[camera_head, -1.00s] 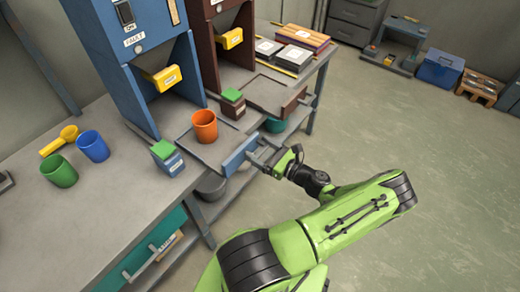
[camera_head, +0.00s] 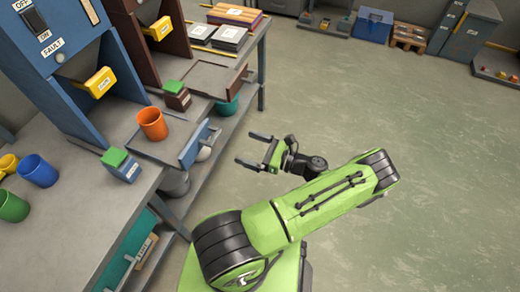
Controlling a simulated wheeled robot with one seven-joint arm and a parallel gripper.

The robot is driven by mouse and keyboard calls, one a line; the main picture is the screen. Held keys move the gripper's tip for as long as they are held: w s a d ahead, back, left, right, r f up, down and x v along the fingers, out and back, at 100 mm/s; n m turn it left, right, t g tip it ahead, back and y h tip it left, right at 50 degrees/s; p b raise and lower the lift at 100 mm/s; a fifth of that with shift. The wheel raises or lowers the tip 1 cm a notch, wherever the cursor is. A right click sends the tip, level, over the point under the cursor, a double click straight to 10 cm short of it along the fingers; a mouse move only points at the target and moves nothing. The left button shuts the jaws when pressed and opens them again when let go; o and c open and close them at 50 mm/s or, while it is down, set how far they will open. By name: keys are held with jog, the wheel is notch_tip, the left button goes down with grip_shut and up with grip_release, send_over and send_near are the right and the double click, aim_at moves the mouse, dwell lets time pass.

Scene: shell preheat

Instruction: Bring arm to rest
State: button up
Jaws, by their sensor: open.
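My gripper (camera_head: 250,149) is at the end of my green arm (camera_head: 310,205). It is open and empty, with its two dark fingers apart and pointing left. It hangs in the air over the floor, to the right of the blue-fronted drawer or tray (camera_head: 194,146) at the bench edge, and appears clear of it. The arm is still stretched out from my body at the bottom of the view.
The workbench (camera_head: 75,240) holds an orange cup (camera_head: 152,124), a blue cup (camera_head: 38,171), a green cup (camera_head: 12,206), a blue machine (camera_head: 60,60) and a brown machine (camera_head: 165,45). Open floor (camera_head: 420,130) lies to the right. Crates and cabinets stand along the far wall.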

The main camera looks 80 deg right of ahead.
jog(key=v, duration=0.4)
jog(key=shift+w, duration=0.1)
dwell(0.5)
